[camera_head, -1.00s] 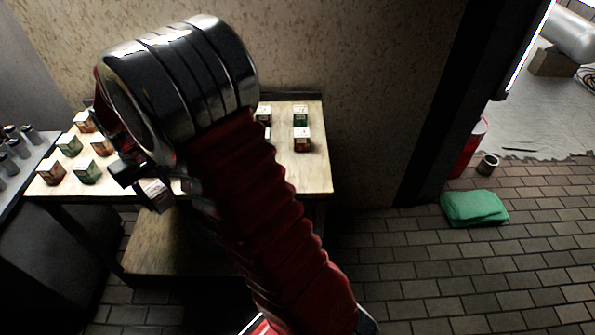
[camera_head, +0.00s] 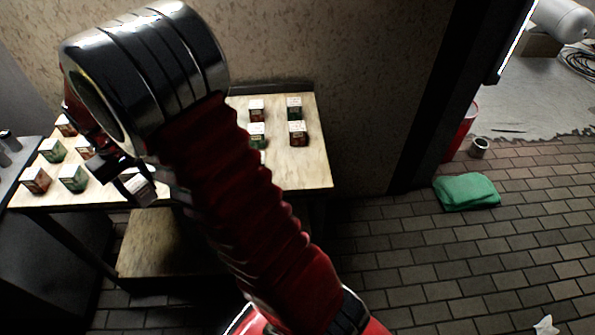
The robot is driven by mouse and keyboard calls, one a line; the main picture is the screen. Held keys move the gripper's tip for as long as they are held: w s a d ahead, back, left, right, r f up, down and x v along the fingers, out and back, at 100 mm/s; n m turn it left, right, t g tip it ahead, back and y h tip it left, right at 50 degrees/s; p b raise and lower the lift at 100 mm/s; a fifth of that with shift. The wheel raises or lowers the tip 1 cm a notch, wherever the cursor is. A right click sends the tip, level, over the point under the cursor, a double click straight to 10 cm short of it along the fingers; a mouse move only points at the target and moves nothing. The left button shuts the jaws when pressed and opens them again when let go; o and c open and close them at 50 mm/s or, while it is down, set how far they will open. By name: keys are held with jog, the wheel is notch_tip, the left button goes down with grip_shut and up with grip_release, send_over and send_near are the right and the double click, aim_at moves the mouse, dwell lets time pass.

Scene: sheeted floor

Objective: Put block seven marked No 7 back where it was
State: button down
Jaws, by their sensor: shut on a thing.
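My gripper (camera_head: 128,186) is at the front edge of the wooden table (camera_head: 315,170), left of the middle. It is shut on a small block (camera_head: 141,189) with a pale face, held near the table's front edge. The number on this block is too small to read. My arm hides much of the middle of the table. More stand at the left, including a green block (camera_head: 72,178) and a red-brown block (camera_head: 36,180).
A lower wooden shelf (camera_head: 150,245) is under the table. A dark unit with metal cylinders (camera_head: 8,140) stands at the far left. A green cloth (camera_head: 466,191), a small can (camera_head: 479,148) and a red container (camera_head: 460,135) are on the floor at the right. The brick floor in front is mostly clear.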

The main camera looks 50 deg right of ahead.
jog(key=s+d+r+m, duration=0.1)
jog(key=s+d, duration=0.3)
jog(key=d, duration=0.5)
jog(key=s+d+r+m, duration=0.1)
jog(key=s+d+m, duration=0.2)
jog(key=d, duration=0.7)
jog(key=s+d+r+m, duration=0.1)
jog(key=s+d+m, duration=0.2)
jog(key=s+d, duration=0.4)
jog(key=shift+s+d+r, duration=0.15)
jog(key=shift+d+r, duration=0.05)
jog(key=shift+d, duration=0.65)
jog(key=shift+s+d+r, duration=0.1)
jog(key=shift+d+r, duration=0.05)
jog(key=shift+d, duration=0.7)
jog(key=s+d+r+m, duration=0.1)
jog(key=s+d+m, duration=0.1)
jog(key=s+d, duration=0.5)
jog(key=s, duration=0.3)
jog(key=shift+d+m, duration=0.25)
jog(key=shift+m, duration=0.15)
jog(key=shift+f, duration=3.1)
jog(key=shift+f, duration=1.85)
